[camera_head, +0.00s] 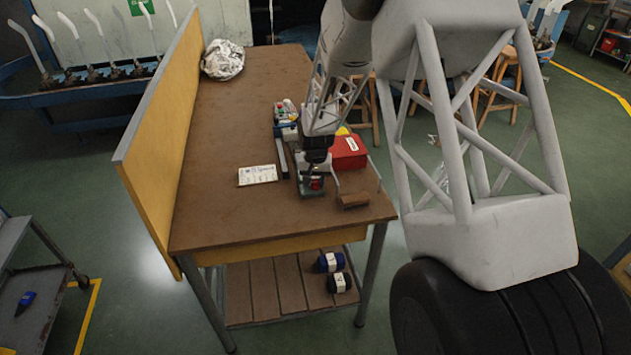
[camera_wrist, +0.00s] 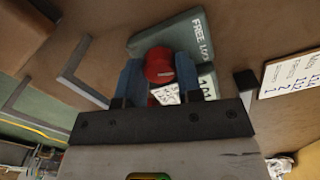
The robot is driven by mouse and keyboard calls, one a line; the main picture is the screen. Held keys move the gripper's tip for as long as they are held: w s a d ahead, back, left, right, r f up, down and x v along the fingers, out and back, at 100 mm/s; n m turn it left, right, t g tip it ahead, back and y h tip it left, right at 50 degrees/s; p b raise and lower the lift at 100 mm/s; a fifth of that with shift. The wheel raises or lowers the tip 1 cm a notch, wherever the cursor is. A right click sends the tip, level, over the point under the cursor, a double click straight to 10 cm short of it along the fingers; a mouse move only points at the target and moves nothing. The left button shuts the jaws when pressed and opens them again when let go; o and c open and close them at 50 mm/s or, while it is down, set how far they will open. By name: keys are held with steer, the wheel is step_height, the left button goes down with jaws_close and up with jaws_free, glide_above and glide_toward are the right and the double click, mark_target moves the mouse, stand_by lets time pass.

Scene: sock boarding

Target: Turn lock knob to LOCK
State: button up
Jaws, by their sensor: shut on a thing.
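The red lock knob (camera_wrist: 158,64) sits on a grey-green lock plate (camera_wrist: 190,28) with white lettering that reads FREE and LOCK. My gripper (camera_wrist: 159,78) has its two blue fingers on either side of the knob and is shut on it. In the head view the gripper (camera_head: 314,170) reaches down over the lock plate (camera_head: 311,190) near the front of the table, and the red knob (camera_head: 316,184) shows just below it. The knob's pointing direction is not clear. Part of the lettering is hidden by the gripper.
A white printed card (camera_head: 258,175) lies on the brown table (camera_head: 225,215) left of the lock. A red box (camera_head: 349,152) is behind right, a brown block (camera_head: 353,200) at front right. A thin metal frame (camera_wrist: 75,75) stands beside the lock. A yellow partition (camera_head: 165,130) borders the left side.

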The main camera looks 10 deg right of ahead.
mark_target(316, 182)
steer(key=o, duration=0.9)
steer(key=shift+o, duration=0.2)
steer(key=shift+r, duration=0.1)
steer(key=shift+r, duration=3.8)
